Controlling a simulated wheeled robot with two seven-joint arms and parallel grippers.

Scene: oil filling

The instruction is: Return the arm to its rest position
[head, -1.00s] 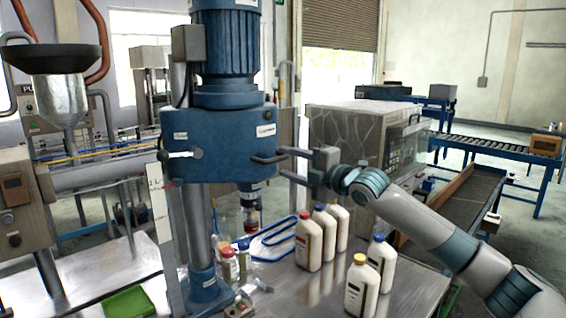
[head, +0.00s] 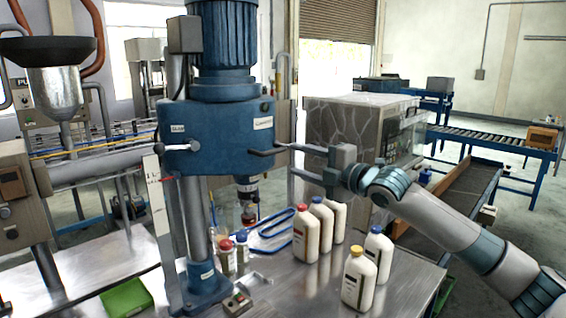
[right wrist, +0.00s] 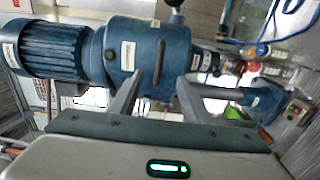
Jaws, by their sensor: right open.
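My right gripper (head: 293,160) is open in front of the blue drill-press-like machine (head: 222,143). Its two fingers point left toward the dark lever handle (head: 265,151) on the machine's right side. In the right wrist view, the fingers (right wrist: 155,92) are apart with nothing held, and the lever (right wrist: 158,62) shows beyond and between them. The head view does not show clearly how much gap separates the fingertips from the lever. My right arm reaches in from the lower right. My left gripper is not in view.
Several white bottles (head: 306,232) with coloured caps stand on the metal table (head: 290,293) below the gripper. A grey box-shaped machine (head: 345,125) stands behind the gripper. A green tray (head: 126,297) is at the lower left.

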